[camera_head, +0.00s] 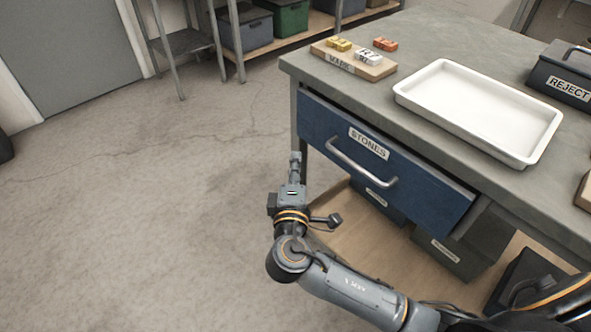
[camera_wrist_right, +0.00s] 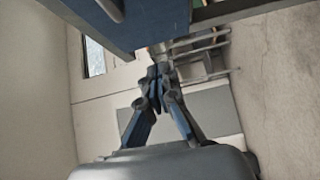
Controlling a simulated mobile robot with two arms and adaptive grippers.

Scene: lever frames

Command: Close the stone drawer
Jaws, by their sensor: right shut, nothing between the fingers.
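The stone drawer (camera_head: 325,128) is a blue front labelled STONES under the workbench top, with a grey bar handle (camera_head: 360,165). It seems to stand out a little from the bench, with a dark gap at its right end; how far is hard to tell. My right gripper (camera_head: 295,160) is shut and empty, just left of and in front of the drawer's left end, apart from the handle. In the right wrist view its fingertips (camera_wrist_right: 156,76) meet below the blue drawer front (camera_wrist_right: 160,22), and part of the handle (camera_wrist_right: 112,8) shows. My left gripper is out of view.
On the workbench (camera_head: 430,50) are a white tray (camera_head: 480,150), a wooden board (camera_head: 345,68) with small colored blocks, and a dark REJECT box (camera_head: 562,78). A shelf (camera_head: 300,38) stands behind. The floor (camera_head: 130,200) at left is clear.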

